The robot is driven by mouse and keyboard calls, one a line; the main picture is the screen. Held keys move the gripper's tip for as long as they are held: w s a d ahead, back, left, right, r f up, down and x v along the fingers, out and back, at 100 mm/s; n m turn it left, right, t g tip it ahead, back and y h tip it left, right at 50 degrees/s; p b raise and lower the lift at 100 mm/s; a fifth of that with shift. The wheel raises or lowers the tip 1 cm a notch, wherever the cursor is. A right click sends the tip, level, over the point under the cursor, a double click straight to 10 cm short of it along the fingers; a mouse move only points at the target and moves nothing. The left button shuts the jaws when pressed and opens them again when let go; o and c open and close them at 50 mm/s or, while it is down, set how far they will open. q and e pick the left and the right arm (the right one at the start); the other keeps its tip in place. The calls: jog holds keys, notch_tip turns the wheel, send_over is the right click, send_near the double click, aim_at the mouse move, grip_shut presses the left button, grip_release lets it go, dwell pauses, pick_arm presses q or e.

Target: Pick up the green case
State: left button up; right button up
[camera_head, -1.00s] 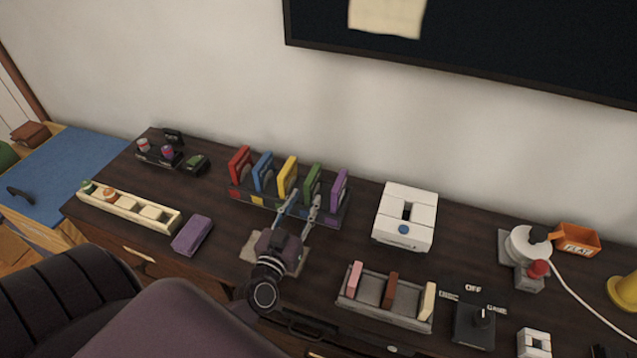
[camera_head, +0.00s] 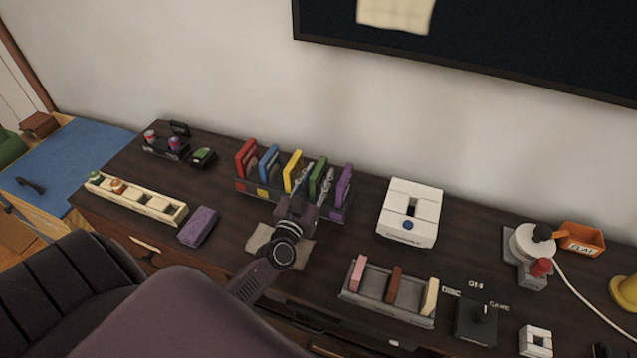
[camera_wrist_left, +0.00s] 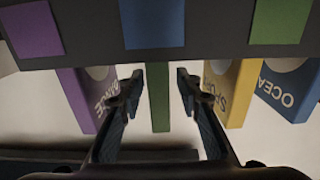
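The green case (camera_head: 319,172) stands upright in a dark rack (camera_head: 262,192) with the red, blue, yellow and purple cases. My left gripper (camera_head: 312,184) is at the rack's front, its fingers pointing towards the green case. In the left wrist view the green case (camera_wrist_left: 159,98) shows as a narrow edge between the two open fingers of my left gripper (camera_wrist_left: 160,84), with a gap on each side. The purple case (camera_wrist_left: 78,95) is left of the fingers and the yellow case (camera_wrist_left: 228,92) right. My right gripper is not in view.
A white box (camera_head: 410,209) stands right of the rack. A grey tray with several blocks (camera_head: 365,291) is at the front. A purple block (camera_head: 199,226) and a cream tray (camera_head: 130,197) lie to the left. The wall is close behind.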

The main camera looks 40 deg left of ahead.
pick_arm(q)
grip_shut()
jog(key=shift+r, duration=0.15)
jog(key=shift+r, duration=0.25)
notch_tip(320, 180, up, 11)
jog(key=p, duration=0.7)
jog(key=shift+r, duration=0.2)
notch_tip(320, 180, up, 8)
jog(key=p, duration=0.2)
